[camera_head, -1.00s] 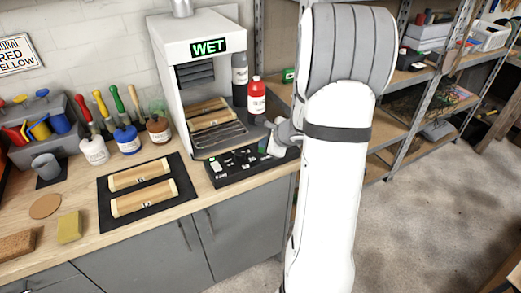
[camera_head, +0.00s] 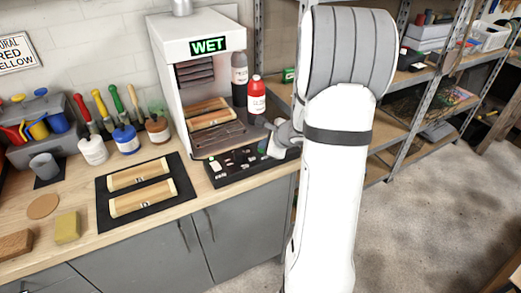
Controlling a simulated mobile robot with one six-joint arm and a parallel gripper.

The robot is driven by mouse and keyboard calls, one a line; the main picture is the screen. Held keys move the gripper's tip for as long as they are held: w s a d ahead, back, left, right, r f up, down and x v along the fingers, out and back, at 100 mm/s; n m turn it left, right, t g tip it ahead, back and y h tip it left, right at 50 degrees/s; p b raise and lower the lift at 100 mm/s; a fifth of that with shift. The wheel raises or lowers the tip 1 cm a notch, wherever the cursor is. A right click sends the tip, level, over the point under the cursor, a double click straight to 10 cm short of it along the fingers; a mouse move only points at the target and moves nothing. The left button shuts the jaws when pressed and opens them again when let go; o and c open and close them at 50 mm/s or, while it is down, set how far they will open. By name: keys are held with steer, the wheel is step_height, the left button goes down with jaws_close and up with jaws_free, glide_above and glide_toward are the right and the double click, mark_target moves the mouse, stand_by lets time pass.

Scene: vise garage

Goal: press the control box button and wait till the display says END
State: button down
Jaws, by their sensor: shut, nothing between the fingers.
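The booth's display (camera_head: 208,45) reads WET in green letters. The white booth (camera_head: 165,75) stands on the bench, with wooden pieces (camera_head: 209,112) on a rack inside. A dark panel (camera_head: 232,166) with small coloured and pale parts lies at the booth's front foot; I cannot tell which part is the button. My gripper (camera_head: 274,147) is shut and empty, low at the right end of this panel. My arm partly hides it, and I cannot tell whether its tips touch anything.
A red bottle (camera_head: 257,97) and a grey bottle (camera_head: 240,75) stand beside the booth, close to my gripper. A black mat (camera_head: 104,212) with two wooden pieces (camera_head: 141,189) lies left of the panel. Metal shelves (camera_head: 405,140) stand at the right.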

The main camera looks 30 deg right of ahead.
steer(key=shift+r, duration=0.1)
stand_by(0.3)
steer(key=shift+r+p, duration=0.6)
steer(key=shift+r, duration=0.1)
steer(key=shift+r, duration=0.15)
step_height(320, 180, up, 5)
steer(key=p, duration=0.4)
stand_by(0.4)
